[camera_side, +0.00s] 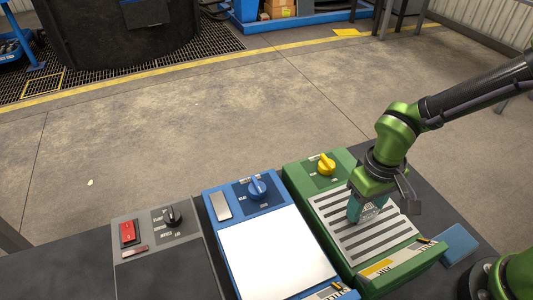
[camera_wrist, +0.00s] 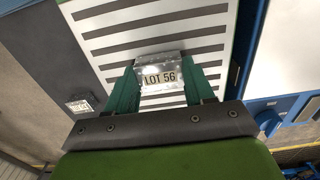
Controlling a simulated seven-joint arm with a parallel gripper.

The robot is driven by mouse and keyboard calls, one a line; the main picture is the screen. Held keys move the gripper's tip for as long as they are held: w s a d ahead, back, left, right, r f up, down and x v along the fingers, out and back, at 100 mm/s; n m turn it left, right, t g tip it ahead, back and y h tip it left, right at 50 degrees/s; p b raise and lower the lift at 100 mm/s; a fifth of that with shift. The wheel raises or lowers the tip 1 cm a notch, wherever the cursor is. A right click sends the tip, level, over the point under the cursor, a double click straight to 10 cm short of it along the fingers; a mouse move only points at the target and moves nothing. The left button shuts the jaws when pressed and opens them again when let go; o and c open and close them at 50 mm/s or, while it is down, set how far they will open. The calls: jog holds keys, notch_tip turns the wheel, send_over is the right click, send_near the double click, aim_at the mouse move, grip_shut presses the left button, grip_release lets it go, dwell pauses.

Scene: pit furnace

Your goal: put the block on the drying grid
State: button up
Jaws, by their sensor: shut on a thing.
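The block (camera_wrist: 160,73) is a small greyish piece with a "LOT 56" label, seen between my gripper's two green fingers in the wrist view. My gripper (camera_side: 362,210) is shut on it and points down over the drying grid (camera_side: 330,203). The grid is a pale panel with dark slots on a green unit, and it also shows in the wrist view (camera_wrist: 150,20). The fingers hide most of the block in the side view. I cannot tell whether the block touches the grid.
A yellow knob (camera_side: 326,164) stands at the back of the green unit. To its left are a blue unit with a bright white plate (camera_side: 275,260) and a grey unit with a red switch (camera_side: 128,232). A blue pad (camera_side: 458,243) lies to the right.

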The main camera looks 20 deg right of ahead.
aim_at(366, 207)
jog(key=o, duration=1.3)
notch_tip(366, 207, up, 12)
jog(key=shift+r, duration=0.1)
jog(key=s+d+r+m+t+y, duration=0.1)
jog(key=d+r+m+t, duration=0.1)
jog(key=d, duration=0.4)
jog(key=s+d+r+m+t+y, duration=0.1)
jog(key=s+d+r+m+t, duration=0.1)
jog(key=d+r+t, duration=0.2)
jog(key=d+t, duration=0.1)
jog(key=d, duration=0.1)
jog(key=shift+s+d, duration=0.2)
jog(key=shift+d, duration=0.2)
